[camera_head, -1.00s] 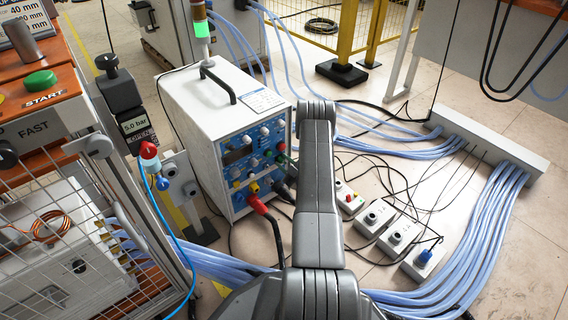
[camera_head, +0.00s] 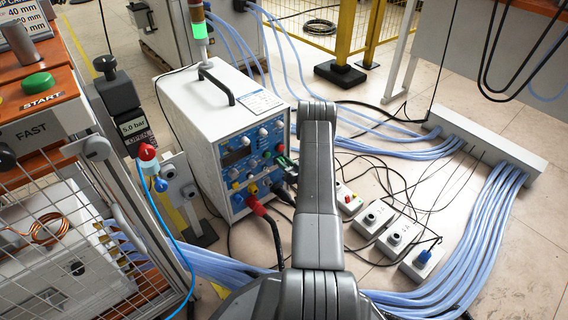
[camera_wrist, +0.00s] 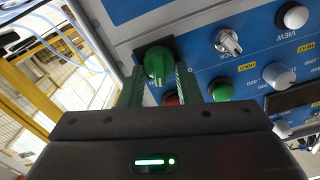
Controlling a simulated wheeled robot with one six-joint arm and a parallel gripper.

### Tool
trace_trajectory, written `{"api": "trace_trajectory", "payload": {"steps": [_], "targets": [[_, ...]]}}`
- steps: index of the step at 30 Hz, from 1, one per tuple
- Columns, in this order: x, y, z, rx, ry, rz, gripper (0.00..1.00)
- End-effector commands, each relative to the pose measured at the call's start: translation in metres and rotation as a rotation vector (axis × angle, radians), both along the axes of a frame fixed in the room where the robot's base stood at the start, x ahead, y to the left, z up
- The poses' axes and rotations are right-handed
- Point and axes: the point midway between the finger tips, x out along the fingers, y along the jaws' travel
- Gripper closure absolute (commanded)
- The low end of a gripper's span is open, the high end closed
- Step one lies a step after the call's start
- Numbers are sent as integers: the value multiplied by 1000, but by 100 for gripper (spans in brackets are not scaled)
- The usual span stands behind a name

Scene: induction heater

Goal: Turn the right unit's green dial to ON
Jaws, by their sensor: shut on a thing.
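The right unit (camera_head: 187,112) is a white box with a blue front panel full of knobs. Its green dial (camera_wrist: 158,60) is near the top of the wrist view, on a dark square plate at the panel's edge. My gripper (camera_wrist: 160,80) is shut on the dial, with one green finger on each side of it. The ON and OFF marks by the dial cannot be read. In the head view my gripper (camera_head: 286,162) is at the panel's right edge, small and partly hidden by my arm.
A round green button (camera_wrist: 221,91) and a red one (camera_wrist: 171,99) are close to the fingers. Grey knobs (camera_wrist: 228,42) are to their right. A red plug (camera_head: 257,207) sticks out low on the unit. Grey boxes (camera_head: 378,219) and blue hoses (camera_head: 478,250) lie on the floor at right.

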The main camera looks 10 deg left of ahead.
Motion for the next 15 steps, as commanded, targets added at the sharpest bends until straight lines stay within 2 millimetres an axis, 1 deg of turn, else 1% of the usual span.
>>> {"api": "trace_trajectory", "payload": {"steps": [6,15], "targets": [[1,-2,-2,119,155,-1,92],[2,-3,-3,242,315,-1,92]]}}
